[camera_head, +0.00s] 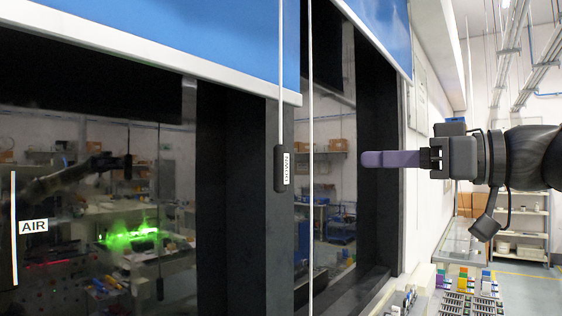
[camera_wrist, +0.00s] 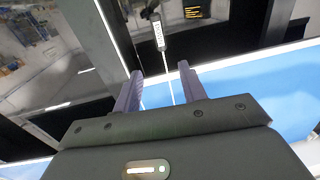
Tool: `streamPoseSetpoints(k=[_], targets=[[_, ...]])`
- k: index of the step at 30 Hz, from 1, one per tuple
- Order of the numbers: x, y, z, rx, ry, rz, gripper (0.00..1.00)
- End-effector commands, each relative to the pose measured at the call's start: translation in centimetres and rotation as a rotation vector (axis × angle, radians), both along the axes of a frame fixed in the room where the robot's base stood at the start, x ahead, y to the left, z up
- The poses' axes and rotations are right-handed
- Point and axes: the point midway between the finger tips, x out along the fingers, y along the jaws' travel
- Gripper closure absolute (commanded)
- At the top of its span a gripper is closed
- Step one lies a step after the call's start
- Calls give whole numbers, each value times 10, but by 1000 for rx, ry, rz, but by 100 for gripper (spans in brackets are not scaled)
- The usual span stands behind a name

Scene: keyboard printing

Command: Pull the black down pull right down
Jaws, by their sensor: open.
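The black down pull (camera_head: 280,170) hangs on a thin white cord in front of the dark window frame, with a white label reading DOWN. My gripper (camera_head: 370,159) is to its right in the head view, at about the same height, fingers pointing left and apart from it. The purple-grey fingers overlap edge-on there. In the wrist view my gripper (camera_wrist: 160,70) is open and empty. The labelled pull (camera_wrist: 158,36) shows beyond the fingertips, between their lines, with its cord running back between the fingers. No contact with the pull is visible.
A blue blind (camera_head: 190,35) with a white bottom rail hangs above. A second white cord (camera_head: 310,200) runs down just right of the pull. The dark glass (camera_head: 90,120) reflects the room and a green glow. Shelving and bins stand at the right.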

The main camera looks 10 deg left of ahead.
Motion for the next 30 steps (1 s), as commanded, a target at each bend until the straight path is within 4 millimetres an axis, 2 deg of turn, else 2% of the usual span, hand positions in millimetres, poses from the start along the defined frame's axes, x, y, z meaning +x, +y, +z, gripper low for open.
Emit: streamPoseSetpoints(k=[8,30], targets=[[8,30,3,0,3,5,58],[46,152,3,0,5,3,58]])
